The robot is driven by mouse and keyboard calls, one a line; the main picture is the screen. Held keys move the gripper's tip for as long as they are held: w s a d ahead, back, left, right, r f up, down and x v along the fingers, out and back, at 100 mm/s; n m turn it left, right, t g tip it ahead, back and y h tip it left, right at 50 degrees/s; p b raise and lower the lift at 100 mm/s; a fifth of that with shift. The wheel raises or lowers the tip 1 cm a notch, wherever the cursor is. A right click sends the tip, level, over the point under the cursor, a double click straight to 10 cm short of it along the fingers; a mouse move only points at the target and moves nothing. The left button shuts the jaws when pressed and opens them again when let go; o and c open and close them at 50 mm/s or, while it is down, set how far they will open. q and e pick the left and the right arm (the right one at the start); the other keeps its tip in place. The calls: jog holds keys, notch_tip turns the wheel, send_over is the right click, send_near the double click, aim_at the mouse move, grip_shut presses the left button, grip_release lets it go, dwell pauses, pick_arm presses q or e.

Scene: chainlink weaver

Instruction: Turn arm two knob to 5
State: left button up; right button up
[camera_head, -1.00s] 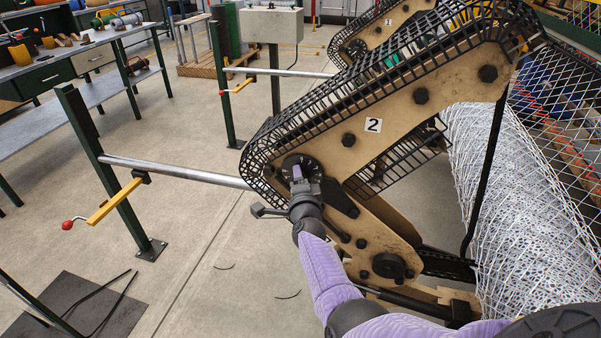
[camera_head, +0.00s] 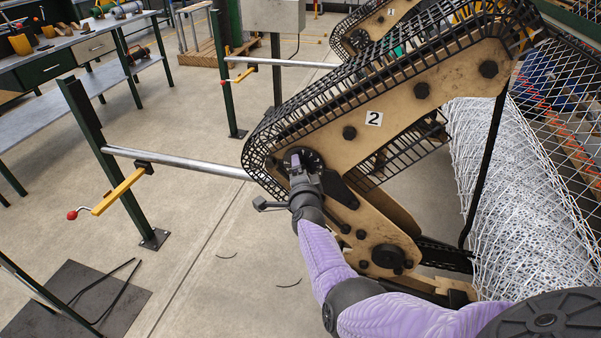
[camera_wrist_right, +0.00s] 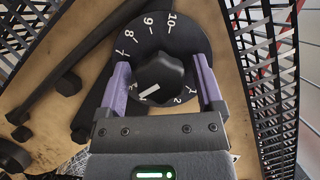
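The arm two knob (camera_wrist_right: 160,78) is black with a white pointer line, on a round black dial (camera_wrist_right: 150,38) in the right wrist view. The line slants toward the lower left; 7, 8, 9 and 10 show around the top and left. The lower numbers are partly hidden by my gripper. My right gripper (camera_wrist_right: 161,66) has its purple fingers on either side of the knob, with narrow gaps visible. In the head view, my right gripper (camera_head: 297,160) is at the dial on the tan arm marked 2 (camera_head: 374,118); it hides the knob there. My left gripper is not in view.
A black cage guard (camera_head: 330,95) runs along the machine arm. A steel bar (camera_head: 180,163) on a green post (camera_head: 90,125) extends toward it, with a yellow red-knobbed lever (camera_head: 120,190). Rolled chainlink mesh (camera_head: 520,190) lies right.

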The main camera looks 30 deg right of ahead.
jog(key=shift+s+a+r+p, duration=0.1)
jog(key=shift+s+p, duration=0.1)
jog(key=shift+p, duration=0.1)
jog(key=p+v, duration=0.5)
jog(key=v, duration=0.4)
jog(key=shift+s, duration=0.25)
jog(key=shift+a, duration=0.1)
